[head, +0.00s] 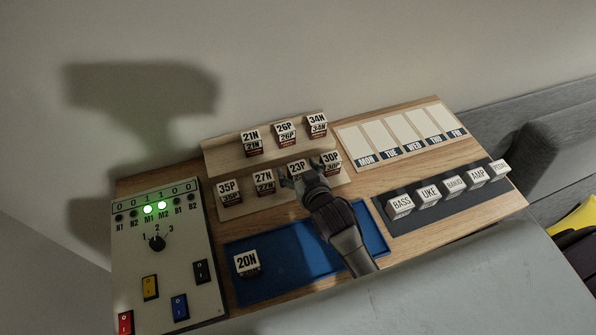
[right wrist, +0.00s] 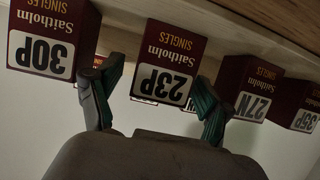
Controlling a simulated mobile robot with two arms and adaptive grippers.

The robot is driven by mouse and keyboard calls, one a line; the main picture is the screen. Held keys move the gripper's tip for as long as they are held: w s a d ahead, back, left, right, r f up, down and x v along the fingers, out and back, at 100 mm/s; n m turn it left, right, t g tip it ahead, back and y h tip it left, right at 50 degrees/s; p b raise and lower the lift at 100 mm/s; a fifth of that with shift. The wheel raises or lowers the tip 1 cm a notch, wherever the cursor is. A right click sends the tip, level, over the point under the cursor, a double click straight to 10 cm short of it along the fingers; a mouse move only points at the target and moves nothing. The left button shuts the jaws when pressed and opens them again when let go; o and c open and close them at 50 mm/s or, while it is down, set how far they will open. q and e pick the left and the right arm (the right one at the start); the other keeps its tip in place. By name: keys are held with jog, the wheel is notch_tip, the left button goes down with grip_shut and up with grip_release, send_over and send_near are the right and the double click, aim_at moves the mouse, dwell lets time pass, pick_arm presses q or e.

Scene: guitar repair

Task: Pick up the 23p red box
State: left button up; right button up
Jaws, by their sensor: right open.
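The 23p box (head: 297,168) is a dark red box with a white label, standing on the lower step of a wooden rack (head: 222,160). In the right wrist view the 23p box (right wrist: 165,62) appears upside down, between the fingertips. My right gripper (head: 301,181) is right in front of it and partly hides it in the head view. In the right wrist view the right gripper (right wrist: 156,95) is open, with a finger on each side of the box. Gaps show between fingers and box. My left gripper is not in view.
Close neighbours are the 30P box (head: 331,159) and the 27N box (head: 264,178); the 35P box (head: 228,189) stands further left. A blue tray (head: 290,262) holds the 20N box (head: 246,262). A switch panel (head: 190,245) is at left, a dark strip of labelled blocks (head: 440,207) at right.

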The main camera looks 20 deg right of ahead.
jog(key=c, duration=1.3)
jog(key=shift+r, duration=0.1)
